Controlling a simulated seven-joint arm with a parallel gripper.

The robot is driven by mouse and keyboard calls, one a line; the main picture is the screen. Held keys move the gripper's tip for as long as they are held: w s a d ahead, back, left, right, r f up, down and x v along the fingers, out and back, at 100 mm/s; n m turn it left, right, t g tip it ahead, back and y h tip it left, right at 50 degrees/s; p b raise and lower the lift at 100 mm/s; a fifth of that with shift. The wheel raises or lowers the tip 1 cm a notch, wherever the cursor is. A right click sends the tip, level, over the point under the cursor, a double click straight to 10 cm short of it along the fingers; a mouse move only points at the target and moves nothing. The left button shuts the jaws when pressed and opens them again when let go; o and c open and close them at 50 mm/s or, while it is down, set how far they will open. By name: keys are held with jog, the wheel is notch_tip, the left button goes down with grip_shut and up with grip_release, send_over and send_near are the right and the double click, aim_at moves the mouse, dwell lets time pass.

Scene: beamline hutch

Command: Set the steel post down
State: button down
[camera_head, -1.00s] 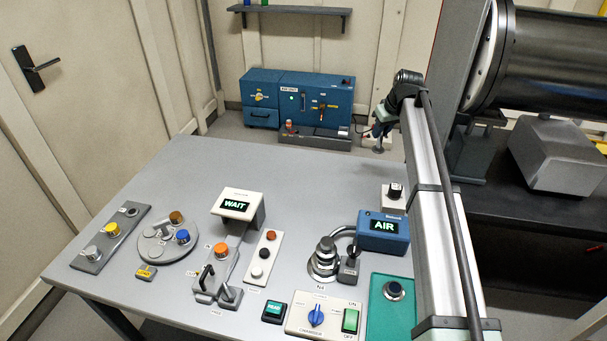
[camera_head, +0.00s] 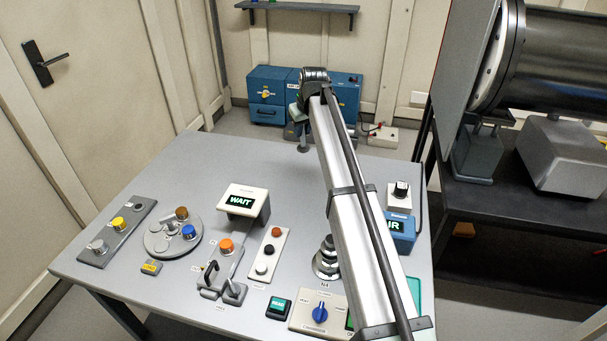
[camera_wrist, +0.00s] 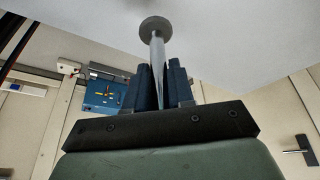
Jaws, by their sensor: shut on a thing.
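The steel post (camera_wrist: 157,50) is a thin metal rod with a round, flat foot (camera_wrist: 155,24). My gripper (camera_wrist: 158,76) is shut on its shaft, with a dark finger on each side. In the head view my gripper (camera_head: 300,120) is over the far part of the grey table (camera_head: 200,160), and the post (camera_head: 303,143) hangs below it, foot down and roughly upright. The foot looks clear of the table top, but the exact gap cannot be told. The shaft between my fingers is partly hidden.
The table's far middle is bare. Nearer stand the WAIT display (camera_head: 241,201), a round plate with knobs (camera_head: 172,234), a button strip (camera_head: 267,255) and a stepped metal piece (camera_head: 326,260). The blue AIR box (camera_head: 402,228) is partly behind my arm. Blue equipment (camera_head: 268,90) stands beyond the table.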

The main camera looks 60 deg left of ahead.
aim_at(304, 149)
jog(key=shift+w+m, duration=0.15)
jog(key=shift+m, duration=0.55)
jog(key=shift+f, duration=0.1)
notch_tip(304, 149, down, 10)
jog(key=shift+a+r, duration=0.1)
jog(key=shift+r, duration=0.05)
jog(key=c, duration=1)
grip_release()
jog(key=v, duration=1.2)
